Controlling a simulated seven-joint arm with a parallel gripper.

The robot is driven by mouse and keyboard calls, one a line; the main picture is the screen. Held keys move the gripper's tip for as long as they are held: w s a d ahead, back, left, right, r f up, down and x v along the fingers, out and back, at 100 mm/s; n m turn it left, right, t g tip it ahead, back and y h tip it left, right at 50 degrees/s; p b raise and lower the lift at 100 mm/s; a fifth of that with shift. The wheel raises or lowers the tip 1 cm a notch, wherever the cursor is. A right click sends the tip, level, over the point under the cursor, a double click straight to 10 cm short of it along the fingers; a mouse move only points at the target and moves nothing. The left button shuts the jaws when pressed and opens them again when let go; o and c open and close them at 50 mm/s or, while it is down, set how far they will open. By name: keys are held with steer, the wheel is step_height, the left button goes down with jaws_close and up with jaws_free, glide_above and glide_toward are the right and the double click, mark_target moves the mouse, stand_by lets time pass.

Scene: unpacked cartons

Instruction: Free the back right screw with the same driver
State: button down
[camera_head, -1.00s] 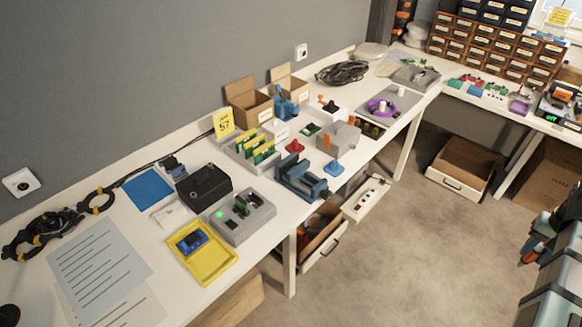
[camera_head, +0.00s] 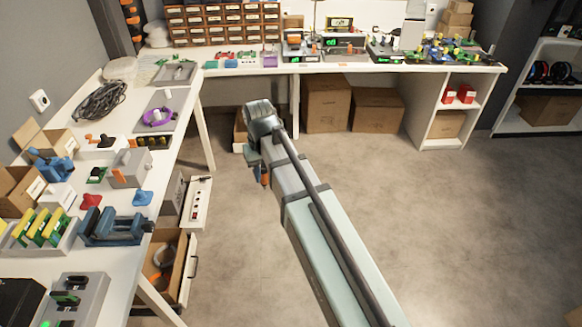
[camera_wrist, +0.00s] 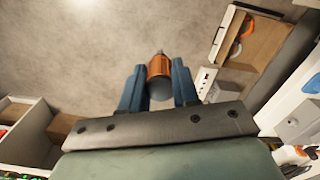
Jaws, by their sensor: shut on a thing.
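My gripper (camera_head: 262,172) hangs over the floor, right of the long left bench and apart from it. In the wrist view its two blue fingers (camera_wrist: 159,90) are shut on the driver (camera_wrist: 158,66), whose copper-orange handle shows between them. A small orange part of the driver (camera_head: 264,181) shows below the gripper in the head view. I cannot pick out the back right screw; the devices on the bench are too small to show single screws.
The left bench (camera_head: 115,265) carries a blue vise (camera_head: 115,228), a grey box with an orange part (camera_head: 130,168) and a purple ring (camera_head: 157,117). An open drawer (camera_head: 178,268) and a power strip (camera_head: 196,200) stick out on its right. The floor (camera_head: 430,225) at right is clear.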

steer(key=s+a+r+n, duration=0.1)
steer(key=s+a+n, duration=0.3)
steer(key=a, duration=1)
steer(key=s+a+r+n, duration=0.1)
steer(key=s+a, duration=0.5)
steer(key=a, duration=0.8)
steer(key=s+a+r+n, duration=0.1)
steer(key=s+a+n, duration=0.1)
steer(key=s+a, duration=0.7)
steer(key=s+a+r+n, duration=0.15)
steer(key=s+a, duration=0.35)
steer(key=a, duration=0.7)
steer(key=s+a+r+n, duration=0.1)
steer(key=s+a+n, duration=0.1)
steer(key=s+a, duration=0.7)
steer(key=w+a+f, duration=0.1)
steer(key=a, duration=0.5)
steer(key=w+a, duration=0.2)
steer(key=a, duration=0.4)
steer(key=shift+w+f+n, duration=0.3)
steer(key=shift+f+n, duration=0.05)
steer(key=shift+a+f, duration=0.1)
steer(key=shift+f, duration=1.15)
